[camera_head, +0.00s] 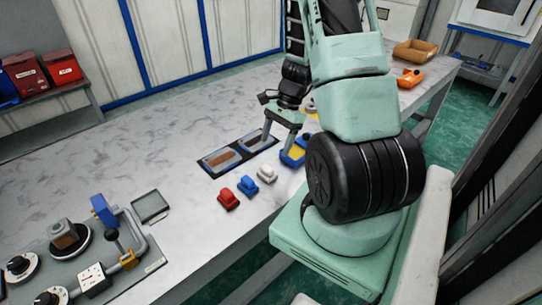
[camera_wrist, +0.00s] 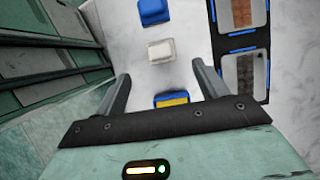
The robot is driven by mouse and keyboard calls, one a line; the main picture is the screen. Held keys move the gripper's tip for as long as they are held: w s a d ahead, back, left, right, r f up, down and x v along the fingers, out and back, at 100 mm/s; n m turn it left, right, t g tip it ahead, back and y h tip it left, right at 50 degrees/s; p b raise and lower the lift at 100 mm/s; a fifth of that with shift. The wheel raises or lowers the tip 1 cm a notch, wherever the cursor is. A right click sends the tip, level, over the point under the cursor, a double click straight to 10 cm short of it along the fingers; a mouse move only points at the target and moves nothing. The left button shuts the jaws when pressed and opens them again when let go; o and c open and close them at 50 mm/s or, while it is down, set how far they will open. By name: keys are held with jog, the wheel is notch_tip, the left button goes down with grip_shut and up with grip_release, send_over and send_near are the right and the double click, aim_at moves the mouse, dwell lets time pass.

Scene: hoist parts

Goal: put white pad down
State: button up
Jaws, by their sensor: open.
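The white pad (camera_head: 267,174) is a small block on the grey table, beside a blue block (camera_head: 247,185) and a red block (camera_head: 228,199). In the wrist view the white pad (camera_wrist: 161,50) lies just beyond my fingertips, apart from them. My gripper (camera_head: 279,140) is low over the table near the dark frame. In the wrist view my gripper (camera_wrist: 161,74) is open, with nothing held. A blue and yellow piece (camera_wrist: 171,99) shows between the fingers, lower down.
A dark two-bay frame (camera_head: 238,151) with blue edges lies left of my gripper. A fixture with knobs and a blue lever (camera_head: 103,210) stands at the near left. An orange piece (camera_head: 410,77) and a tan tray (camera_head: 414,51) are at the far right. The table's left middle is clear.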

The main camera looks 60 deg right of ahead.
jog(key=w+a+r+n+g, duration=0.1)
jog(key=a+r+n, duration=0.2)
jog(key=a+n, duration=0.35)
jog(key=w+a+r+n+g+h, duration=0.1)
jog(key=a+r+n, duration=0.25)
jog(key=a, duration=0.65)
jog(key=w+a+r+n, duration=0.2)
jog(key=a+r+n, duration=0.2)
jog(key=a, duration=0.4)
jog(key=s+a+r+n+h, duration=0.1)
jog(key=s+a+r+n, duration=0.1)
jog(key=s+a+n, duration=0.5)
jog(key=s+a+r+n+h, duration=0.1)
jog(key=s+a+r+n, duration=0.1)
jog(key=s+a+n, duration=0.5)
jog(key=shift+s+a+r+n+t+h, duration=0.3)
jog(key=shift+a+r+t+h, duration=0.1)
jog(key=shift+a, duration=0.75)
jog(key=shift+o, duration=0.5)
jog(key=shift+w, duration=0.1)
